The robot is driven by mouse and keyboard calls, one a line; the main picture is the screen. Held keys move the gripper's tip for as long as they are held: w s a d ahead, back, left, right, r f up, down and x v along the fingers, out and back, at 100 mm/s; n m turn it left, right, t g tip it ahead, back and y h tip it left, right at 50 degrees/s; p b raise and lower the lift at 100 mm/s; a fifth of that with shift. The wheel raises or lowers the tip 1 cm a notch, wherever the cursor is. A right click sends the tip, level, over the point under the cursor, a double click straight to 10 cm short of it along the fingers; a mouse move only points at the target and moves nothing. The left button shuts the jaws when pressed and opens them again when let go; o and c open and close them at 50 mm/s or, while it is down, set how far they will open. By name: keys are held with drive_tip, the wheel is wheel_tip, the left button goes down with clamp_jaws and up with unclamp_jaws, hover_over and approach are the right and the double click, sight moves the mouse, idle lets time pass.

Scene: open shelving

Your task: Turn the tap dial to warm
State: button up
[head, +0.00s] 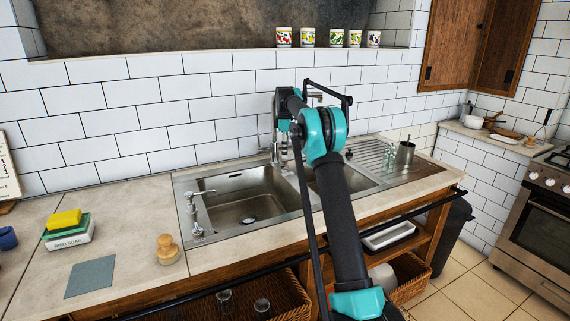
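A metal tap (275,150) stands at the back of the steel sink (238,190), mostly hidden behind my arm. I cannot make out its dial or what it is set to. My arm reaches up over the sink, and its far teal and black end (284,122) is in front of the tap. The fingertips of my gripper are hidden, so I cannot tell whether they touch the tap or are open. A small chrome spout fixture (197,195) stands on the sink's left rim.
Left of the sink are a wooden brush (167,248), a grey cloth (91,277) and a dish soap box (70,235) with sponges on top. A metal utensil cup (405,153) stands on the right drainboard. A dark rail runs along the counter front.

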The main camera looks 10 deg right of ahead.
sight(285, 168)
wheel_tip(285, 168, down, 6)
drive_tip(key=shift+r, duration=0.1)
idle(0.4)
clamp_jaws()
